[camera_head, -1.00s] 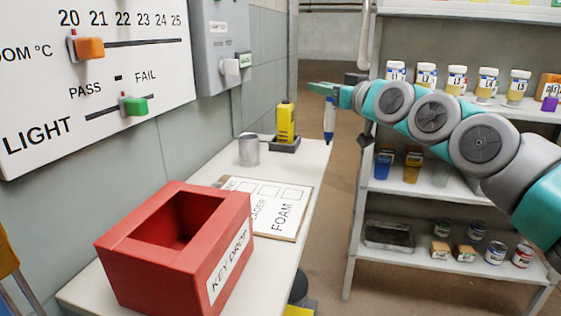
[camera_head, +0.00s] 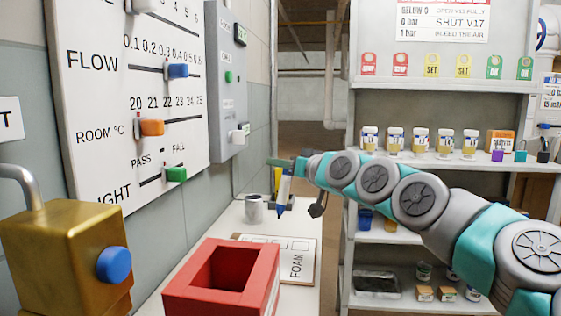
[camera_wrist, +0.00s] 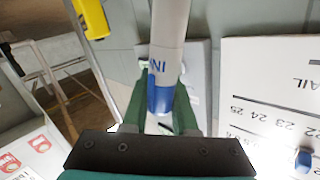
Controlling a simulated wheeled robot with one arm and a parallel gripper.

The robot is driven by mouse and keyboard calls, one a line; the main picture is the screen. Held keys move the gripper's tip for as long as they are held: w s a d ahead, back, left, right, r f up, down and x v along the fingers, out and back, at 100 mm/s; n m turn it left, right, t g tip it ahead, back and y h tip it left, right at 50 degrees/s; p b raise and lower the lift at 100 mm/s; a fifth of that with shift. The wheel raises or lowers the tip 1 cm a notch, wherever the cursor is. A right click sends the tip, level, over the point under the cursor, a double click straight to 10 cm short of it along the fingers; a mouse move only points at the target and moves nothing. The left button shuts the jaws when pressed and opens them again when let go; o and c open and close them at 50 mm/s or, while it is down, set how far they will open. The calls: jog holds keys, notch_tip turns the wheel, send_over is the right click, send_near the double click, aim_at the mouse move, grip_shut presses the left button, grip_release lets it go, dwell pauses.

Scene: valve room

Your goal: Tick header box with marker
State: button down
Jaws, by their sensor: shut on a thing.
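My gripper (camera_head: 282,164) is shut on a white and blue marker (camera_head: 283,190), which hangs below it with its blue end down, above the white table. In the wrist view the marker (camera_wrist: 167,75) stands between the green fingers (camera_wrist: 160,115). The checklist board (camera_head: 300,262) lies on the table, nearer to me than the marker, with a row of boxes and the word FOAM showing. The red key drop box hides part of the board, and the header label cannot be read now. The marker is apart from the board.
The red box (camera_head: 190,292) stands at the table's near end. A grey cup (camera_head: 255,212) stands toward the back of the table (camera_head: 228,222). A gold block with a blue knob (camera_head: 113,263) is at the near left. Shelves (camera_head: 440,165) with jars stand at right, behind my arm.

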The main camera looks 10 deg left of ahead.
jog(key=shift+d+f+b, duration=0.1)
jog(key=shift+f+b, duration=1.6)
jog(key=shift+f, duration=1)
jog(key=shift+f+b, duration=0.35)
jog(key=shift+f, duration=0.3)
jog(key=shift+w+d, duration=0.3)
jog(key=shift+w, duration=0.15)
jog(key=shift+s+a, duration=0.25)
jog(key=shift+s+a+f, duration=0.1)
jog(key=shift+s+a, duration=0.5)
jog(key=shift+w+d, duration=0.1)
jog(key=shift+w, duration=0.05)
